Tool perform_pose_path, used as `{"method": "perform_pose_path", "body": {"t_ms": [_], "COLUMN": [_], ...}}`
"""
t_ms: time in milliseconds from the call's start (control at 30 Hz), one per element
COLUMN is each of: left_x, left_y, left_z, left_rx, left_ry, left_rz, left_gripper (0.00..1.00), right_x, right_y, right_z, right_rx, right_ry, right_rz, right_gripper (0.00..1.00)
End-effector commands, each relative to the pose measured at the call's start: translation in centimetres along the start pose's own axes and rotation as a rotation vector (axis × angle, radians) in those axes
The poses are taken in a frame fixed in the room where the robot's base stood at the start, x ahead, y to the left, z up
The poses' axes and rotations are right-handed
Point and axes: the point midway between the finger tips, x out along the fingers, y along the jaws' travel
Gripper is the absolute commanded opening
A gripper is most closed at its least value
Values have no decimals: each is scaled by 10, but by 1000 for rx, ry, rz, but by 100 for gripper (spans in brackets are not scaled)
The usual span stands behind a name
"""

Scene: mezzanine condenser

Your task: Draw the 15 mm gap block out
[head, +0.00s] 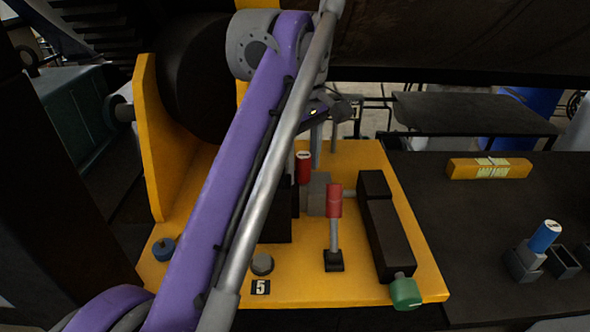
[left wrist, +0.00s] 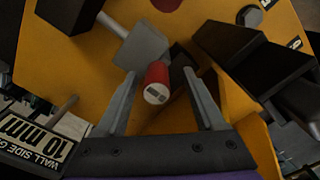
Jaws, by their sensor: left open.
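A red-topped handle (head: 303,168) stands upright on the yellow base plate (head: 290,292), beside a grey block (head: 318,194). I take it for the gap block's grip; its label is too small to read and its lower part is hidden. My left gripper (head: 318,143) is above it, pointing down. In the left wrist view the red handle (left wrist: 156,84) stands between the spread fingers of my left gripper (left wrist: 160,76). Gaps show on both sides, so the fingers seem apart from it. My right gripper is out of view.
A red-handled lever (head: 334,203) stands just in front, beside a dark block with a green knob (head: 405,292). A blue-capped piece (head: 545,236) sits in a holder on the dark table at right. A yellow labelled block (head: 490,168) lies behind it. A "10 mm" plate (left wrist: 30,135) shows in the wrist view.

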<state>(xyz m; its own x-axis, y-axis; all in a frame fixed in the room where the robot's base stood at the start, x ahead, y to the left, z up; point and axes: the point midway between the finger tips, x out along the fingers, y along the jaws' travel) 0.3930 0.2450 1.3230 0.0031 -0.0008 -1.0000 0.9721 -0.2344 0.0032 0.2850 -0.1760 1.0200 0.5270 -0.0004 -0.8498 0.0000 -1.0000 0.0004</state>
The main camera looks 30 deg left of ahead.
Motion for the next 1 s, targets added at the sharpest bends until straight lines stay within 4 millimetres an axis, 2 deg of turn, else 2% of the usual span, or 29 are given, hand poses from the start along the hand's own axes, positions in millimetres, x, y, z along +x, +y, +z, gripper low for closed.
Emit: {"method": "perform_pose_path", "body": {"t_ms": [367,733,767,1000], "left_x": [4,4,4,4], "left_y": [3,2,2,2], "left_z": [0,0,0,0], "left_rx": [-1,-1,-1,-1], "left_ry": [0,0,0,0], "left_rz": [1,0,0,1], "left_gripper": [69,2,0,0], "right_x": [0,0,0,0], "right_y": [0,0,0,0], "right_z": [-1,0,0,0], "right_rx": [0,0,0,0], "right_ry": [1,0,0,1], "right_rz": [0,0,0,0], "right_gripper": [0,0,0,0]}}
